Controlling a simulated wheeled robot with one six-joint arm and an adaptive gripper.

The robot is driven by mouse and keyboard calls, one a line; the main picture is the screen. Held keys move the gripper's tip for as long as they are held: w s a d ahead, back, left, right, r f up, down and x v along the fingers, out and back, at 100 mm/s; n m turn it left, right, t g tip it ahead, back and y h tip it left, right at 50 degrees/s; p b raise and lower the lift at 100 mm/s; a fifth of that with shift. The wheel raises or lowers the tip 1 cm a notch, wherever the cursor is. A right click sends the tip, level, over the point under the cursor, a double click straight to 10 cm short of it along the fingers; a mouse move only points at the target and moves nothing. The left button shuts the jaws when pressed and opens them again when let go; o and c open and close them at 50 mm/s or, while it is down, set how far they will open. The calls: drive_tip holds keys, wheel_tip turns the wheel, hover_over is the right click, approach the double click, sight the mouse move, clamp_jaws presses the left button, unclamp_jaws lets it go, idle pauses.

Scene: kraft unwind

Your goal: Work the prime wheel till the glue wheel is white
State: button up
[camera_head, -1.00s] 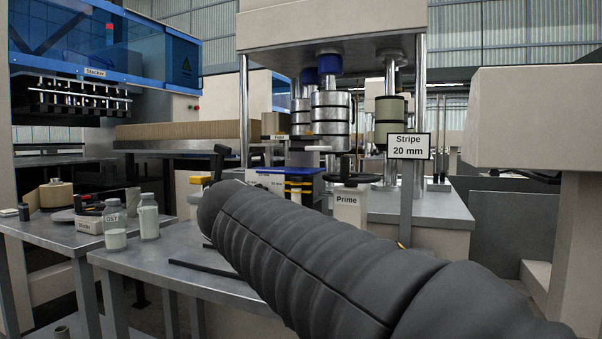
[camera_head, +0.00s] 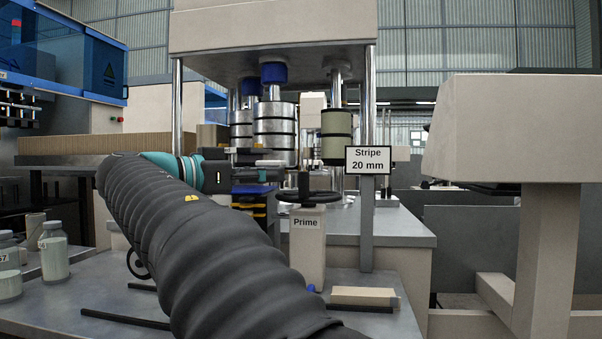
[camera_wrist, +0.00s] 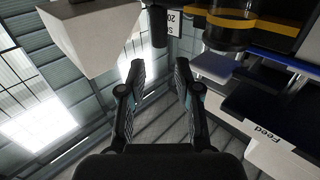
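The Prime wheel (camera_head: 308,197) is a black handwheel with an upright knob, on a pale post labelled Prime. My gripper (camera_head: 278,166) reaches in from the left, just left of and slightly above the wheel in the picture; contact is not visible. In the wrist view my gripper (camera_wrist: 160,65) has its two fingers apart with nothing clearly held between them. A dark upright rod end (camera_wrist: 158,25) shows beyond the fingertips; I cannot tell whether it is the knob. A khaki roller with black bands (camera_head: 336,137), possibly the glue wheel, stands behind; it does not look white.
The Stripe 20 mm sign (camera_head: 368,161) stands on a post right of the wheel. Metal rollers (camera_head: 274,125) stand behind my gripper. Glass jars (camera_head: 54,252) are at the left. A pale block (camera_head: 363,296) and black bars lie on the bench (camera_head: 400,322).

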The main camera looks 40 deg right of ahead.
sight(304, 173)
drive_tip(key=d, duration=0.5)
drive_tip(key=d+p, duration=0.1)
drive_tip(key=d, duration=0.2)
drive_tip(key=shift+s+d, duration=0.25)
drive_tip(key=shift+s, duration=0.15)
clamp_jaws()
